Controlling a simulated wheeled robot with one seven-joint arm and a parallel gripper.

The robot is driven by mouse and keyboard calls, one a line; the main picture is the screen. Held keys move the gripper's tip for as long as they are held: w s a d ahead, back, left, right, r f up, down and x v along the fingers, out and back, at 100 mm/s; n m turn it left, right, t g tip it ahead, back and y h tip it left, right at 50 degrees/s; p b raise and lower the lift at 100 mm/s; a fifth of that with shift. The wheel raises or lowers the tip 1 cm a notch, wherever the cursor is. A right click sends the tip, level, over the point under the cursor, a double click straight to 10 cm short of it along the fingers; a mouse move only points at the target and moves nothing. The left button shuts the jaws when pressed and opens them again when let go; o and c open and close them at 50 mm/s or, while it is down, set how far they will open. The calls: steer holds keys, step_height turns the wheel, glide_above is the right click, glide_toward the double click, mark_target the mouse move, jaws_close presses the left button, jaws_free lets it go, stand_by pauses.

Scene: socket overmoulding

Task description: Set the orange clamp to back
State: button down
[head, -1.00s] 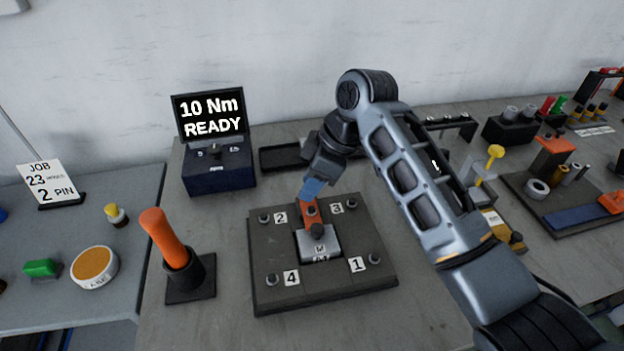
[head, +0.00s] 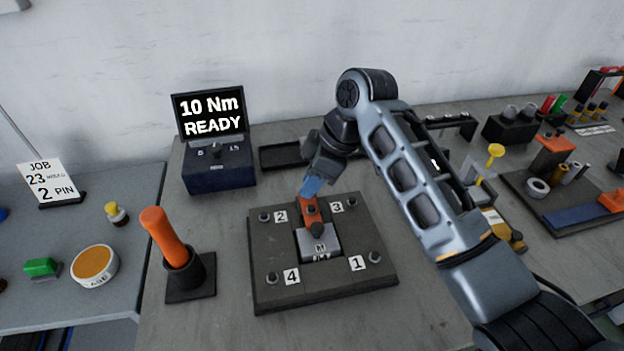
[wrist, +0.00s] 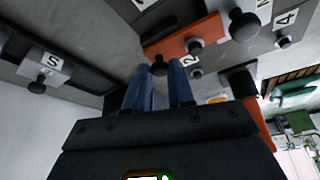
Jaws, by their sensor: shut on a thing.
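The orange clamp (head: 308,212) is a short bar with dark knobs, lying over the grey block (head: 319,243) in the middle of the dark plate (head: 262,240). My gripper (head: 309,194) has blue fingers and reaches down to the clamp's far end, between labels 2 and 3. In the wrist view the orange clamp (wrist: 185,42) lies just beyond my gripper (wrist: 160,70). A small dark knob at the clamp's end shows between the fingertips, and the fingers are shut on it. My fingers partly hide that end.
An orange-handled tool (head: 165,236) stands in a holder left of the plate. The display box (head: 215,170) reads 10 Nm READY at the back. A yellow-knobbed fixture (head: 492,165) stands to the right. Bolt heads and number labels sit at the plate's corners. The bench in front is clear.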

steer(key=w, duration=0.1)
steer(key=w+b, duration=0.1)
steer(key=w, duration=0.1)
steer(key=shift+a+r, duration=0.1)
steer(key=shift+a, duration=0.25)
steer(key=c, duration=1.3)
jaws_free()
steer(key=shift+o, duration=0.2)
steer(key=v, duration=0.7)
steer(key=shift+r+b, duration=0.3)
steer(key=shift+s+d, duration=0.15)
